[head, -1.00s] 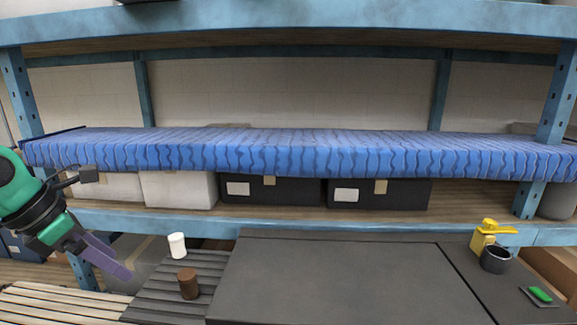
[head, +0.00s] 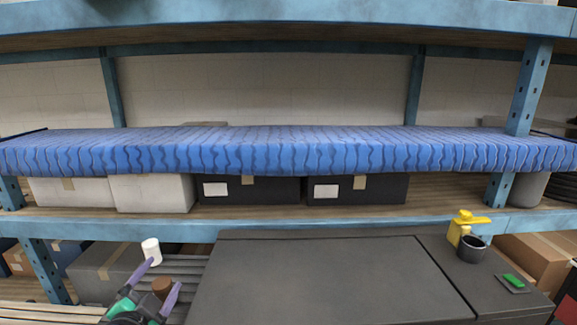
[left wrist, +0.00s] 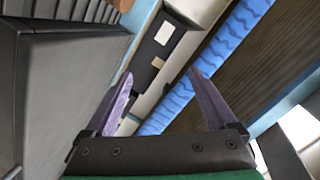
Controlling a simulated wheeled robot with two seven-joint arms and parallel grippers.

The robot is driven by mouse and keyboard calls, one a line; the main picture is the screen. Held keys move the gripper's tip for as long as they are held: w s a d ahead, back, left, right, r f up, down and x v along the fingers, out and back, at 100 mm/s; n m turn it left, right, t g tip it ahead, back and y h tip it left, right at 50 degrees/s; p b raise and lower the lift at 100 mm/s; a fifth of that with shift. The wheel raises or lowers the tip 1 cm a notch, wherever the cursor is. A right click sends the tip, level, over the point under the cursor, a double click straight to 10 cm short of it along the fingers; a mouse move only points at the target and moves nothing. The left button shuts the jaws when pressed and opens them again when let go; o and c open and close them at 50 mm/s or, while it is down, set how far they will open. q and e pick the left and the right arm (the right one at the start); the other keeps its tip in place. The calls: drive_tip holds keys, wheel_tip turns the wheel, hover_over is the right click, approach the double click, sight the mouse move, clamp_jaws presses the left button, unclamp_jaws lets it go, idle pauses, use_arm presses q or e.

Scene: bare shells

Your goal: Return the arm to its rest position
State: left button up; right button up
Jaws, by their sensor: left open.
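My left gripper (head: 156,280) shows at the lower left of the head view, with green and black parts and two purple fingers. The fingers are spread and nothing is between them. In the left wrist view, the same gripper (left wrist: 160,95) is open and empty. My right gripper is not in view.
A dark flat worktop (head: 310,285) fills the lower middle. A yellow pump (head: 464,225), a dark cup (head: 471,249) and a green item on a small pad (head: 514,281) stand at its right. A blue-covered shelf (head: 290,152) spans behind, above dark boxes (head: 357,190).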

use_arm(q)
drive_tip(key=s+d+f+n+g+h, duration=0.15)
drive_tip(key=s+f+n+g, duration=0.35)
drive_tip(key=s+f, duration=0.55)
drive_tip(key=s+d+f+n+g, duration=0.3)
drive_tip(key=s+f+g, duration=0.5)
drive_tip(key=s+f, duration=0.3)
wheel_tip(320, 180, down, 31)
drive_tip(key=s+g+b, duration=0.1)
drive_tip(key=s+b, duration=0.2)
drive_tip(key=b, duration=0.3)
drive_tip(key=s+a+f+g+b, duration=0.1)
drive_tip(key=s+f+b, duration=0.3)
drive_tip(key=s+f, duration=1.1)
drive_tip(key=shift+s+a+f+m, duration=0.2)
drive_tip(key=shift+a+f+m, duration=0.2)
drive_tip(key=shift+a, duration=0.5)
